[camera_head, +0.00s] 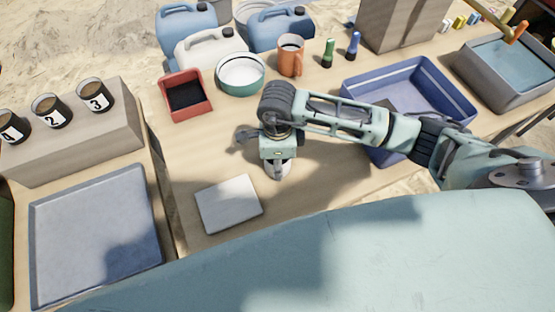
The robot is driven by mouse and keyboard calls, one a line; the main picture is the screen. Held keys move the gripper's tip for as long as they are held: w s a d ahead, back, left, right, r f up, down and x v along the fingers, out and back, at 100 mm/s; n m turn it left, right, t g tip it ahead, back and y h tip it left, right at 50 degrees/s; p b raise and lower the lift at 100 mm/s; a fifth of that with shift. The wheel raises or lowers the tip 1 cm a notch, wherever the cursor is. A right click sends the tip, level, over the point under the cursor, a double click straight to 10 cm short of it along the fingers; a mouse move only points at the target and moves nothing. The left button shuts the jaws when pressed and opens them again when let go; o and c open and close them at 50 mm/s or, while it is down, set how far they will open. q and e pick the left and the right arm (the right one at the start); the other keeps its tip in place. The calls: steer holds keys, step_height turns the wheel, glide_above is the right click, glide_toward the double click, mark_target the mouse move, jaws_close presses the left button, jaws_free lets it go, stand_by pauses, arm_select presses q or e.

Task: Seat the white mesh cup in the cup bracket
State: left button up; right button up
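My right arm reaches in from the right, and its gripper (278,168) points down over the middle of the wooden table. A small pale rounded thing (287,167) shows just behind and below the gripper. It may be the white mesh cup, but it is mostly hidden and I cannot tell whether the fingers hold it. A dark grey piece (245,136) sticks out to the left of the gripper; I cannot tell whether it is a finger or part of the cup bracket. No cup bracket can be clearly made out. My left gripper is not in view.
A flat grey plate (228,204) lies in front of the gripper. Behind stand a red bin (170,78), a teal-rimmed bowl (241,91) and an orange mug (290,62). A blue crate (360,90) is at right. Numbered cups (48,109) and a grey tray (70,192) are left.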

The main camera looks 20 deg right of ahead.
steer(key=shift+r+p, duration=0.35)
steer(key=shift+r, duration=0.2)
step_height(320, 180, up, 4)
steer(key=p, duration=0.2)
steer(key=shift+d+p, duration=0.15)
steer(key=shift+p, duration=0.2)
steer(key=s+d+r+p, duration=0.4)
steer(key=s+d+r, duration=0.2)
steer(key=s+d, duration=0.1)
steer(key=shift+s, duration=0.9)
